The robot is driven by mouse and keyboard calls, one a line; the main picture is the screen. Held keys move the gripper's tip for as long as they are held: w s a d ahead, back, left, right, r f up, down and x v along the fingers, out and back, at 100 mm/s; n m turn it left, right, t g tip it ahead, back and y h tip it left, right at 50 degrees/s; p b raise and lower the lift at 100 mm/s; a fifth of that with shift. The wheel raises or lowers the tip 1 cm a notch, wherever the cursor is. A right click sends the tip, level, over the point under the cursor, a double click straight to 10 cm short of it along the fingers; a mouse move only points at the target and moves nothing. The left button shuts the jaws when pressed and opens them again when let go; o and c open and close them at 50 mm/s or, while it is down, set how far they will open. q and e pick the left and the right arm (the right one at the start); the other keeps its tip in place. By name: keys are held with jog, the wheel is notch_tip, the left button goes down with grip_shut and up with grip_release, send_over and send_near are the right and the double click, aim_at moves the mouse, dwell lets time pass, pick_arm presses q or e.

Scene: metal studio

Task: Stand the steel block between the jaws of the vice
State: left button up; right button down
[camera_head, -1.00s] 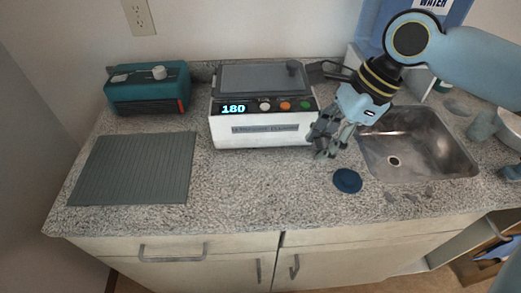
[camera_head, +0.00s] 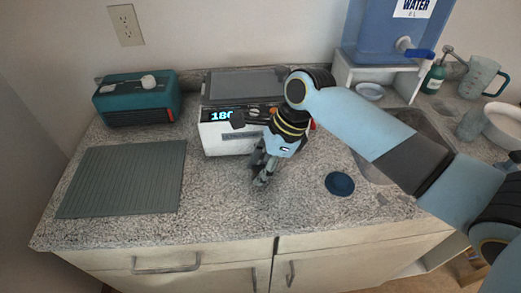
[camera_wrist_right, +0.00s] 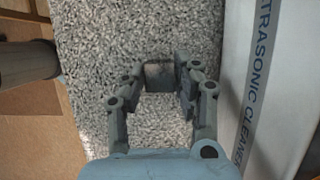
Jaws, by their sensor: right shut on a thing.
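My right gripper (camera_head: 260,180) is in front of the white cleaner, over the counter. In the right wrist view its two fingers (camera_wrist_right: 160,80) are shut on a small grey block (camera_wrist_right: 159,76), which I take to be the steel block. The block sits between the fingertips, with speckled counter below it. In the head view the block is too small and too hidden by the fingers to make out. I see no vice in either view. My left gripper is not in view.
The white ultrasonic cleaner (camera_head: 222,143) stands close behind the gripper. A ribbed grey mat (camera_head: 120,180) lies left, a teal device (camera_head: 140,103) behind it. A blue disc (camera_head: 340,184) lies right, near the sink (camera_head: 425,125).

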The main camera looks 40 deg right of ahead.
jog(key=c, duration=1)
grip_release()
jog(key=shift+f, duration=0.1)
jog(key=shift+c, duration=0.2)
jog(key=shift+o, duration=0.2)
